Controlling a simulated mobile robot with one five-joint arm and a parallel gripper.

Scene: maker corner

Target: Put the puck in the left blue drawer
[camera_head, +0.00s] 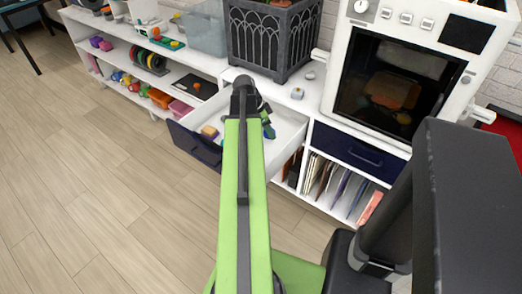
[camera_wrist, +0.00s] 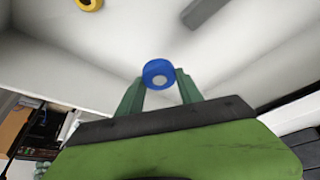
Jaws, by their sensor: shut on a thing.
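The left blue drawer (camera_head: 193,147) is pulled open, its white inside showing in the head view. My gripper (camera_head: 268,130) is over the right part of this drawer, partly hidden by my green arm. In the wrist view, my gripper (camera_wrist: 160,84) has its green fingers shut on the puck (camera_wrist: 159,73), a round blue piece with a grey centre. The white drawer inside (camera_wrist: 120,45) lies below and around it. I cannot tell how far the puck is above the drawer floor.
A yellow round piece (camera_wrist: 88,4) and a grey bar (camera_wrist: 203,13) lie in the drawer. The right blue drawer (camera_head: 358,152) is shut. A white oven-like machine (camera_head: 352,30) and a dark lattice planter (camera_head: 265,42) stand on the cabinet. The floor at left is clear.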

